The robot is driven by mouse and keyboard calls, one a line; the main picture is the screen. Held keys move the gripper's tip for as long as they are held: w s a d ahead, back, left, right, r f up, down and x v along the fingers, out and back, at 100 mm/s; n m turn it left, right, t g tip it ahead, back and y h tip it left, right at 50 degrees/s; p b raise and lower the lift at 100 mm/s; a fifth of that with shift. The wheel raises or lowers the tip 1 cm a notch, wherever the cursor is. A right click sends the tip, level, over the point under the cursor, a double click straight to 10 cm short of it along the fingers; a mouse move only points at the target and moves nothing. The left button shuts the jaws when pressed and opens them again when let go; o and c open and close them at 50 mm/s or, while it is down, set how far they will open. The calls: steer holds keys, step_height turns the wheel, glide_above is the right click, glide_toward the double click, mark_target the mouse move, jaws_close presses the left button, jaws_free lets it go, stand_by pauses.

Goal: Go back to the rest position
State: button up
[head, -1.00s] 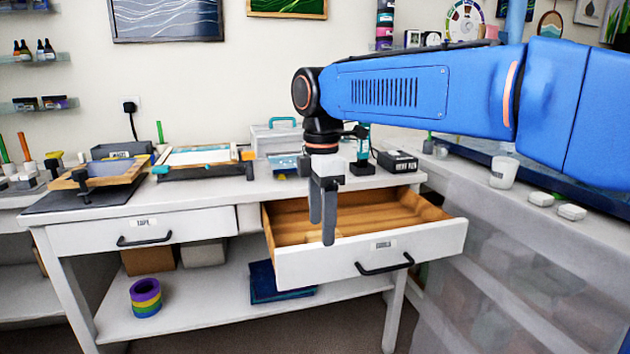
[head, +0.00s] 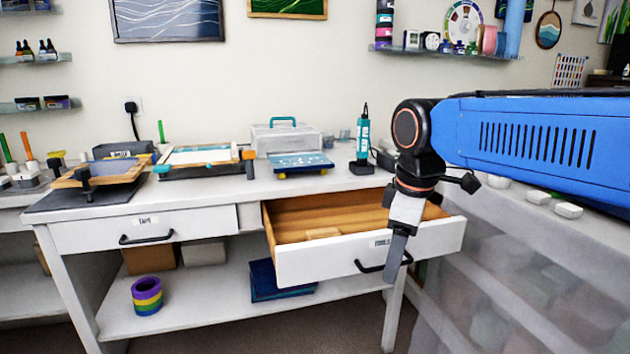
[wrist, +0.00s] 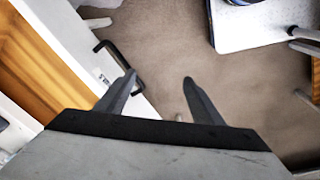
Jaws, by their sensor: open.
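My gripper (head: 396,262) hangs pointing down in front of the right end of the open drawer (head: 300,262) in the head view. In the wrist view its two fingers (wrist: 160,82) are spread apart with nothing between them, over the brown floor (wrist: 165,45). The drawer is pulled out and its black handle also shows in the wrist view (wrist: 112,60), close to the left finger. A small light wooden piece (head: 323,233) lies inside the drawer. My gripper and wrist hide part of the drawer's right side.
The closed drawer labelled TAPE (head: 145,228) is at left. The white worktop (head: 235,187) carries frames, a clear case (head: 285,140) and a teal tool (head: 362,140) on a stand. A translucent drawer unit (head: 520,270) stands at right, with small white objects (head: 568,210) on top.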

steer(key=s+d+f+m+t, duration=0.3)
steer(key=s+d+f+m, duration=1)
steer(key=s+f, duration=0.1)
steer(key=shift+s+d+h, duration=0.15)
steer(key=shift+d+h, duration=0.05)
steer(key=shift+h, duration=0.1)
steer(key=shift+o, duration=0.5)
steer(key=shift+r, duration=0.1)
